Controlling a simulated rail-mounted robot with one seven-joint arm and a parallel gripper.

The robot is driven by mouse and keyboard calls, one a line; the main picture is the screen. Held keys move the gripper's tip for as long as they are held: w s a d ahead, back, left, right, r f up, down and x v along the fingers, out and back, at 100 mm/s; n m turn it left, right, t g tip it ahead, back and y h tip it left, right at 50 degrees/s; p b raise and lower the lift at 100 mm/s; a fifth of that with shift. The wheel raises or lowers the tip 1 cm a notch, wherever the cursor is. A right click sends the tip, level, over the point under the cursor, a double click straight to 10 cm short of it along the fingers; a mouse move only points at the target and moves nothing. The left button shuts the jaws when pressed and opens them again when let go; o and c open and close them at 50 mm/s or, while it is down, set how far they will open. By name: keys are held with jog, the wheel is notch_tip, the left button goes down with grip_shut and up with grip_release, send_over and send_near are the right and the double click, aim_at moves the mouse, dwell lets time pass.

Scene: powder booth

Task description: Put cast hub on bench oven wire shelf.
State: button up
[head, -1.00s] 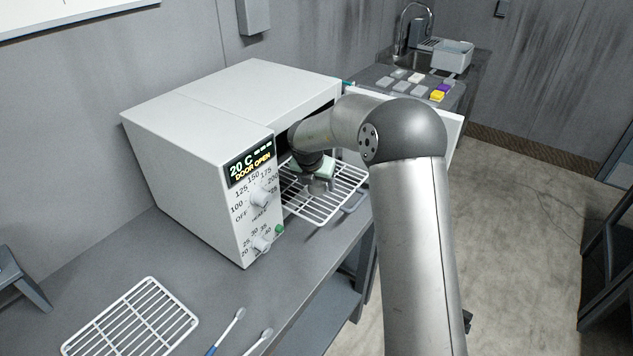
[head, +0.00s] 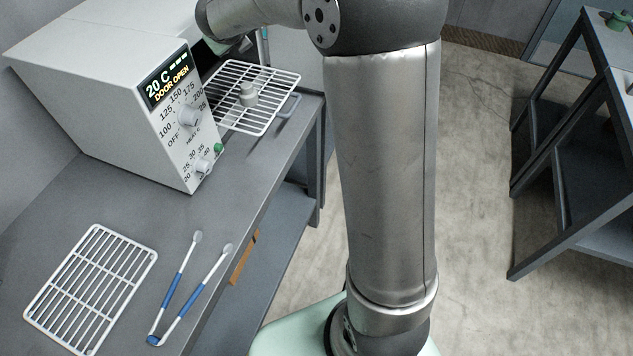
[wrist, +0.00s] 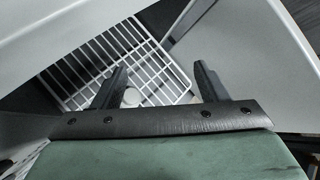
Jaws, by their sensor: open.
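The cast hub (head: 248,93), a small grey stepped round part, stands upright on the white wire shelf (head: 222,112) that sticks out of the open bench oven (head: 165,110). In the wrist view the hub (wrist: 131,97) shows as a pale disc beyond my fingers, near the left one, with the shelf (wrist: 150,62) around it. My gripper (wrist: 160,68) is open and empty, its two dark fingers wide apart. In the head view it is behind the hub near the oven mouth, partly cut off by the top edge, and appears clear of the hub.
The oven display reads 20 C and DOOR OPEN. The oven door (wrist: 265,55) stands open at the right in the wrist view. A second wire rack (head: 92,285) and blue-handled tongs (head: 172,292) lie on the grey bench (head: 150,215). A dark stand (head: 570,150) is at the right.

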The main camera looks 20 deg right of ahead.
jog(key=s+a+r+n+y, duration=0.3)
jog(key=s+a+n+y, duration=0.3)
jog(key=s+n, duration=0.8)
jog(key=s+d+f+n+g+h, duration=0.1)
jog(key=s+d+f+n+g, duration=0.1)
jog(key=s+n, duration=0.4)
jog(key=s+d+f+n+g+h, duration=0.1)
jog(key=s+d+f+n+g, duration=0.2)
jog(key=s, duration=0.9)
jog(key=s+d+f+n+g+h, duration=0.1)
jog(key=s+d+f+n+g, duration=0.2)
jog(key=s+f+n, duration=0.4)
jog(key=s+n+g, duration=0.1)
jog(key=s+n, duration=0.1)
jog(key=n, duration=0.1)
jog(key=shift+d, duration=0.25)
